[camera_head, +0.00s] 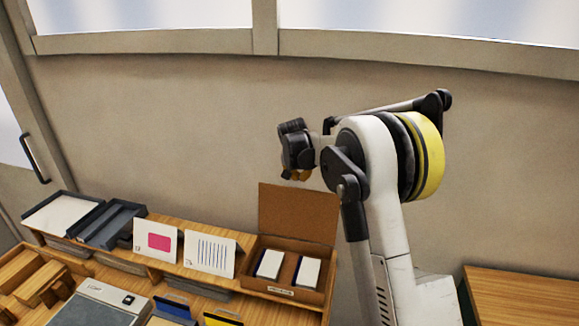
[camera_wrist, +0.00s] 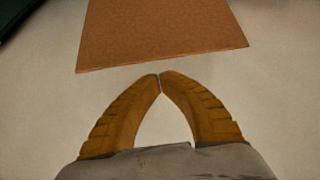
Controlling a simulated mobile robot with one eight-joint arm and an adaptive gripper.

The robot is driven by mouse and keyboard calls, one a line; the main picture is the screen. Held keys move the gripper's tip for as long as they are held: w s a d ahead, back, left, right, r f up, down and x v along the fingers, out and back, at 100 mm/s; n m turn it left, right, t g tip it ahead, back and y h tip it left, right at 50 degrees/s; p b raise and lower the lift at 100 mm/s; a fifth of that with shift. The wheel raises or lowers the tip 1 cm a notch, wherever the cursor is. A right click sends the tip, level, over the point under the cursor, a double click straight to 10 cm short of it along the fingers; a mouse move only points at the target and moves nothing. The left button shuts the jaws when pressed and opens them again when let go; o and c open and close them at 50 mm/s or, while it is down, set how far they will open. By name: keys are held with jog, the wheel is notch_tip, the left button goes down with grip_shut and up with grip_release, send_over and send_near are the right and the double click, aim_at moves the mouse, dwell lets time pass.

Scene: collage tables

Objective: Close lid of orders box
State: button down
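The orders box (camera_head: 293,291) is a brown box on the raised shelf of the desk, with two white card stacks inside. Its lid (camera_head: 297,211) stands open, upright at the back of the box. In the wrist view the brown panel of the lid (camera_wrist: 160,38) lies just beyond the fingertips, with a small gap between. My gripper (camera_wrist: 160,77) has its two yellow-brown fingertips meeting, with nothing between them. In the head view my gripper (camera_head: 297,176) is above the lid's top edge, in front of the wall.
Left of the box stand a card with blue lines (camera_head: 211,254) and a card with a pink patch (camera_head: 158,243). Grey trays (camera_head: 104,224) sit farther left. A separate wooden table (camera_head: 525,297) is at right. A wall rises behind the desk.

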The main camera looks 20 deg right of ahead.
jog(key=shift+w+d+f, duration=0.15)
jog(key=shift+w, duration=0.3)
jog(key=b+x, duration=0.3)
jog(key=x, duration=0.6)
jog(key=shift+d+f, duration=0.15)
jog(key=shift+f, duration=0.15)
jog(key=shift+s, duration=0.1)
